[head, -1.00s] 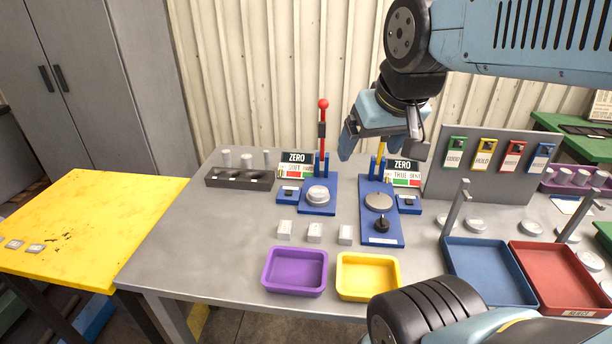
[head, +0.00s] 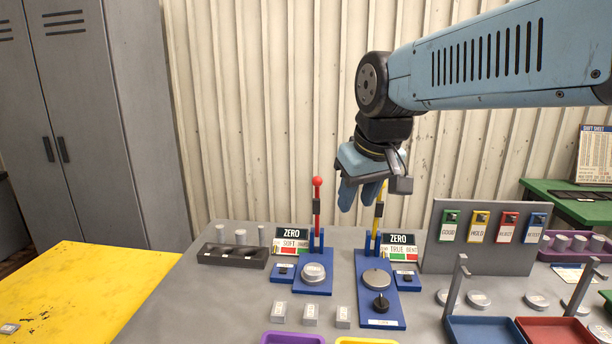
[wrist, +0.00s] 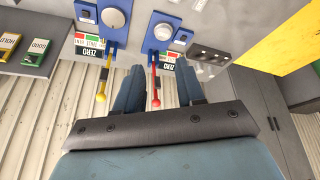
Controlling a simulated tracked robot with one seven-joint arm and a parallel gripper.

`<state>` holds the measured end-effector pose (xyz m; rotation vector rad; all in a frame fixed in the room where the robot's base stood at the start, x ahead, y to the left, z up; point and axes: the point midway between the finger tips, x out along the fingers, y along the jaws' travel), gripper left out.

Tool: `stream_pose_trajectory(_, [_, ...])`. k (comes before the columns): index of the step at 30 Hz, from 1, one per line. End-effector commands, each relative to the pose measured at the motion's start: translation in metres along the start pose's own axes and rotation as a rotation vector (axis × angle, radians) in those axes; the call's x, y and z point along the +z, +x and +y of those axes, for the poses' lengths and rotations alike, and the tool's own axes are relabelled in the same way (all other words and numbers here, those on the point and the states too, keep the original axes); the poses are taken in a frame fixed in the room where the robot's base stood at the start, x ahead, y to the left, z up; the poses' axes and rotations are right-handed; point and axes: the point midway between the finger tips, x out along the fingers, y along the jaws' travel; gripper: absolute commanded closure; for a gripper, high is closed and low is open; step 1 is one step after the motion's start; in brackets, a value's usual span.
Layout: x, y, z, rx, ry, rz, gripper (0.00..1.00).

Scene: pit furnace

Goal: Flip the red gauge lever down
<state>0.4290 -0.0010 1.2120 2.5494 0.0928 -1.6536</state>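The red lever (head: 317,208) with a red ball top stands upright on the left blue gauge base (head: 312,284). A dark collar sits on its shaft. My gripper (head: 359,204) points down, to the right of the red lever in the head view, in front of the yellow lever (head: 378,222). In the wrist view my gripper (wrist: 159,80) has its two fingers apart and nothing held. There the red lever (wrist: 154,75) shows between the fingers and the yellow lever (wrist: 104,78) lies outside, to the left. I cannot tell the depth gap to the red lever.
The yellow lever's blue base (head: 383,310) stands just right. ZERO signs (head: 398,240) sit behind the bases. A panel with coloured tags (head: 480,262) is farther right. A dark rack (head: 232,257) is at left, and small blocks (head: 311,315) are in front.

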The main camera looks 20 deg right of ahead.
Motion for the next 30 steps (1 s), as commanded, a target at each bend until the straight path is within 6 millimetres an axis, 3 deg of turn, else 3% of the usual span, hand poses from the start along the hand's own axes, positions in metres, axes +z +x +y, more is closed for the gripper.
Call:
stream_pose_trajectory(12, [-0.073, -0.014, 0.012, -0.019, -0.168, -0.101, 1.0])
stream_pose_trajectory(30, [-0.173, -0.011, 0.032, -0.085, -0.411, -0.235, 1.0])
